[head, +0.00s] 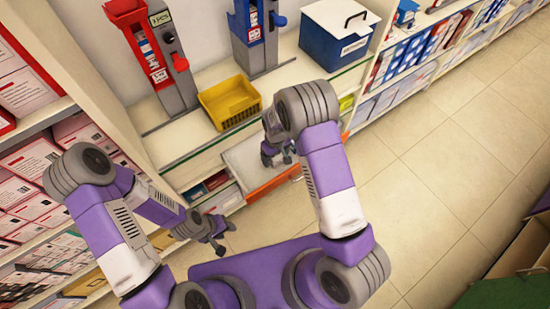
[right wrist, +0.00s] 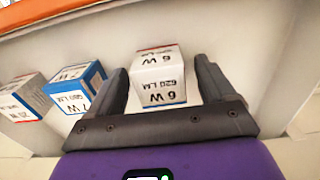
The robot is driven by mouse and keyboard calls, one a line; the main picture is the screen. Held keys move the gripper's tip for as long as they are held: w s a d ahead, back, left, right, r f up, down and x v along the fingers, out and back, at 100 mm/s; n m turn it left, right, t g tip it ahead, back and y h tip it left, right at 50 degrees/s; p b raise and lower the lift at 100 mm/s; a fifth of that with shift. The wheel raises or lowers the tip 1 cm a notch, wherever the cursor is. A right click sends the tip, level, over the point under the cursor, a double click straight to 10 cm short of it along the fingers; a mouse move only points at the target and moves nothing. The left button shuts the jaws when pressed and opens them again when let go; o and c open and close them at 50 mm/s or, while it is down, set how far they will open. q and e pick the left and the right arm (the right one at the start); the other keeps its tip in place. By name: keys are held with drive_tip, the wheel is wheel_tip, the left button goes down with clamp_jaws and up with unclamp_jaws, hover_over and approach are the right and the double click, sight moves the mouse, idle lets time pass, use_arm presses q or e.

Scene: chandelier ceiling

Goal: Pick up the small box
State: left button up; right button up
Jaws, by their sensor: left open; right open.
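In the right wrist view a small white box (right wrist: 159,80) with "6 W 620 LM" print and red and blue edges sits on a pale shelf (right wrist: 200,40). My right gripper (right wrist: 161,66) is open, with one finger on each side of this box; I cannot tell if either finger touches it. In the head view my right gripper (head: 278,153) is at the shelf unit below the yellow basket, and the small box cannot be made out there. My left gripper (head: 214,236) is open and empty, low near the shelf front.
A blue and white box (right wrist: 76,92) stands just left of my right gripper, with another small box (right wrist: 24,98) beyond it. A yellow basket (head: 230,102) and a blue lidded box (head: 338,38) stand on the counter above. The tiled floor (head: 420,170) at right is clear.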

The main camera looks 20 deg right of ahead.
drive_tip(key=shift+f, duration=0.6)
drive_tip(key=shift+r, duration=0.1)
drive_tip(key=c, duration=1.1)
